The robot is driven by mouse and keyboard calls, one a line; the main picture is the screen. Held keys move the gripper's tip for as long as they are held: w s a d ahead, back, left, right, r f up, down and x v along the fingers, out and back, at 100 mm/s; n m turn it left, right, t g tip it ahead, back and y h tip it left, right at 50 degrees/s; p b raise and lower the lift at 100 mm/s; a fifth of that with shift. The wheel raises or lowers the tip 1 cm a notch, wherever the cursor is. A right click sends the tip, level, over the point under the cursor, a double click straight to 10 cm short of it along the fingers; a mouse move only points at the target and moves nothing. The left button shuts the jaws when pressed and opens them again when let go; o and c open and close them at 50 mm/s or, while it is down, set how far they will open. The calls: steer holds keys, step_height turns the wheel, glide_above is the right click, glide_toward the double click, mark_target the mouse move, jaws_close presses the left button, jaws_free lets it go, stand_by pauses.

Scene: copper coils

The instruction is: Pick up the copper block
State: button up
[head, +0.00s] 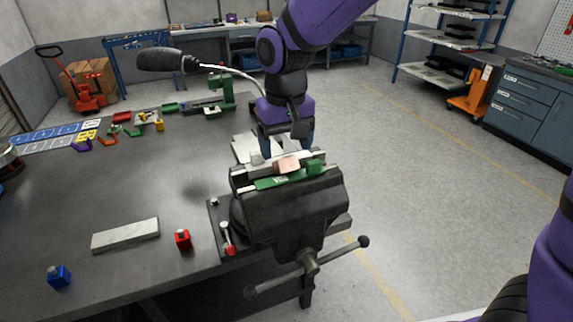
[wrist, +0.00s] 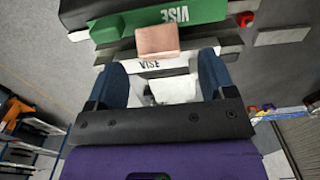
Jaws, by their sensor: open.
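The copper block (head: 287,164) is a small pinkish-copper piece lying on top of the vise jaws at the table's right edge. In the wrist view the copper block (wrist: 158,41) lies between the green vise part and the white strip marked VISE. The vise (head: 285,210) is dark, with a green plate (head: 283,181) and a pale jaw. My gripper (head: 287,146) is just behind the block in the head view. In the wrist view my gripper (wrist: 162,65) has its two blue fingers wide apart, with the block ahead of and between the tips. Nothing is between the fingers.
A pale flat bar (head: 125,235), a red block (head: 183,240) and a blue block (head: 59,277) lie on the dark table (head: 140,200). The vise handle (head: 308,265) sticks out in front. Coloured bins and a green press (head: 221,92) stand at the back.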

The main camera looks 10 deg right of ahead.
mark_target(285, 159)
step_height(285, 159, down, 4)
steer(key=shift+f, duration=0.1)
steer(key=shift+w, duration=0.1)
jaws_close()
stand_by(0.4)
steer(key=shift+r, duration=0.7)
step_height(285, 159, up, 2)
steer(key=shift+r, duration=0.15)
steer(key=s+d, duration=0.2)
steer(key=s, duration=0.5)
steer(key=s+d+r, duration=0.1)
steer(key=s+d, duration=0.1)
steer(key=s, duration=0.6)
steer(key=shift+s+d+r, duration=0.2)
steer(key=shift+s+d, duration=0.05)
